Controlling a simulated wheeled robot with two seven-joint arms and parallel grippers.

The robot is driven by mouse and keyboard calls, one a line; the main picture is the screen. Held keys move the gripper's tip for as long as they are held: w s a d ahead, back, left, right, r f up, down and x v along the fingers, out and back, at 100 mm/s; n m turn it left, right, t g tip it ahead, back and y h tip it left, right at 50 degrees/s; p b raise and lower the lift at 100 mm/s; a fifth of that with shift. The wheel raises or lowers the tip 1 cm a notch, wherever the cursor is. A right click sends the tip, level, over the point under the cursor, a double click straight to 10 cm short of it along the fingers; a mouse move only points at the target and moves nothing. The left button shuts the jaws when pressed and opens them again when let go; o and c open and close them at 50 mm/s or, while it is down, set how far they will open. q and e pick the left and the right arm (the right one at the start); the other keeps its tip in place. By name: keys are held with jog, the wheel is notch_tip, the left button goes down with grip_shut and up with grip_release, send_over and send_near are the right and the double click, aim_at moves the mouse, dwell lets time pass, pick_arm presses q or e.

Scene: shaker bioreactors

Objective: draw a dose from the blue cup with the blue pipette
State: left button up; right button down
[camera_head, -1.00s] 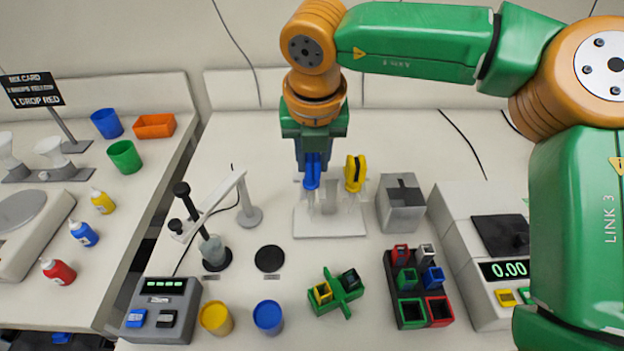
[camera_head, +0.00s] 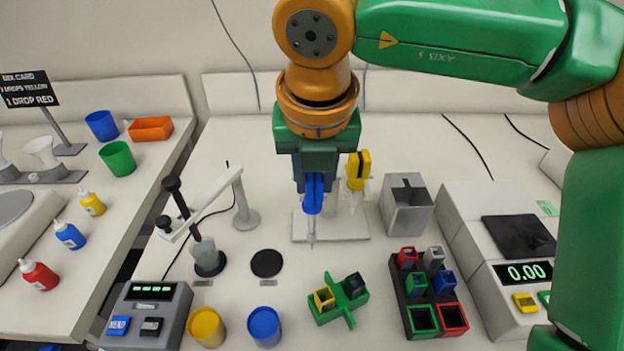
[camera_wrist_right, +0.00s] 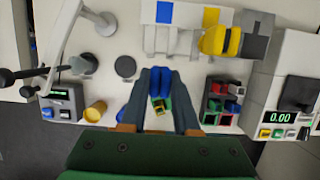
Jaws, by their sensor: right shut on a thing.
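The blue pipette (camera_head: 313,200) hangs upright in my right gripper (camera_head: 314,178), which is shut on it. Its pale tip points down in front of the white pipette stand. In the right wrist view the blue pipette (camera_wrist_right: 160,82) sits between the two fingers of my right gripper (camera_wrist_right: 160,95). The blue cup (camera_head: 264,326) stands at the front of the table, nearer than the pipette and to its left. My left gripper is not in view.
A yellow pipette (camera_head: 357,170) remains in the white stand (camera_head: 350,226). A yellow cup (camera_head: 207,327) stands left of the blue cup. A green cross-shaped holder (camera_head: 338,300), a dark rack (camera_head: 408,298) and a grey box (camera_head: 407,210) lie to the right. A stirrer stand (camera_head: 240,200) rises at left.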

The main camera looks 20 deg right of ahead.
jog(key=shift+r, duration=0.1)
jog(key=shift+r+p, duration=1.05)
jog(key=shift+r, duration=0.4)
jog(key=c, duration=1.5)
grip_release()
grip_shut()
